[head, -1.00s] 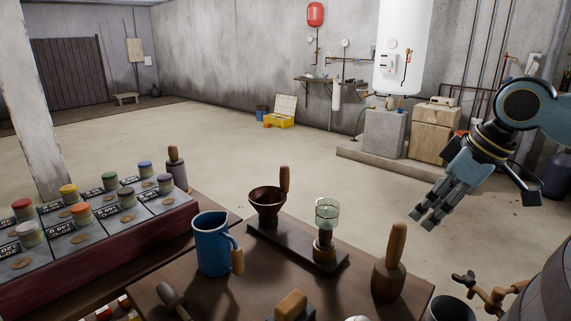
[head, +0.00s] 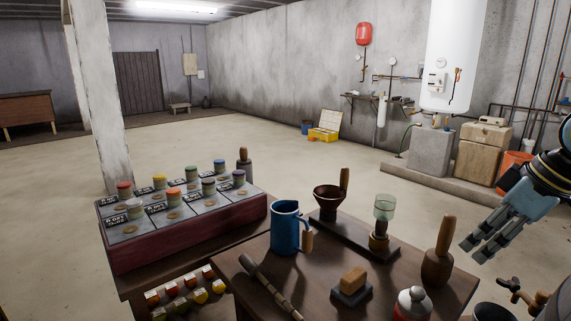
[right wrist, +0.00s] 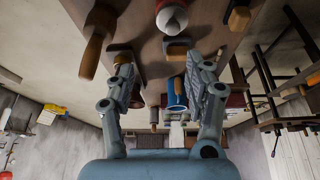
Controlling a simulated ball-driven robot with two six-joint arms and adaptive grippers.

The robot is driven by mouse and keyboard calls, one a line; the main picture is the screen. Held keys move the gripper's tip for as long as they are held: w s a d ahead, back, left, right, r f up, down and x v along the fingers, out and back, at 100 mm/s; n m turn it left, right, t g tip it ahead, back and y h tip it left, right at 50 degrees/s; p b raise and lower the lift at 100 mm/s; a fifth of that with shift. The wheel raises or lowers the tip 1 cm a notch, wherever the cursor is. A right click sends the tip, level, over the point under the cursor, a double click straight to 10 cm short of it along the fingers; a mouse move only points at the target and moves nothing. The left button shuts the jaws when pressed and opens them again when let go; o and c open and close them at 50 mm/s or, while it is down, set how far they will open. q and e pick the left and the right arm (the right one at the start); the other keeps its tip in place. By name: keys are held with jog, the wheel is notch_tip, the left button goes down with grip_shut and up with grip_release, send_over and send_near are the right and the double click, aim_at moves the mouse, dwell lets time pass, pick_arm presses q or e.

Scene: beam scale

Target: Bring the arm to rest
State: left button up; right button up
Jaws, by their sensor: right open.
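My right gripper (head: 482,240) hangs in the air at the right of the head view, past the right edge of the brown table (head: 330,287). It is open, and nothing shows between its fingers. In the right wrist view its two fingers (right wrist: 165,80) stand wide apart, with the table and its objects beyond them. My left gripper is not in view.
A rack of coloured jars (head: 180,228) stands left. A tap (head: 515,290) is at lower right. Open floor (head: 330,150) lies behind.

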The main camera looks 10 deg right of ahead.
jog(key=s+a+f, duration=0.9)
jog(key=a, duration=0.1)
jog(key=s+a+m+h, duration=0.3)
jog(key=s+a+m, duration=0.15)
jog(key=s, duration=0.55)
jog(key=s+d+f+g+b, duration=0.1)
jog(key=s+f, duration=0.1)
jog(key=f, duration=1.3)
jog(key=s+d+f+g+b, duration=0.1)
jog(key=s+d+f, duration=0.1)
jog(key=f, duration=1.4)
pick_arm(q)
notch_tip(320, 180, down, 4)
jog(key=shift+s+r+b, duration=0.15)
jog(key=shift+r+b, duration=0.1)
jog(key=shift+b, duration=0.5)
pick_arm(e)
jog(key=s+f+g, duration=0.1)
jog(key=s+f, duration=1.4)
jog(key=s, duration=0.2)
jog(key=shift+d, duration=0.25)
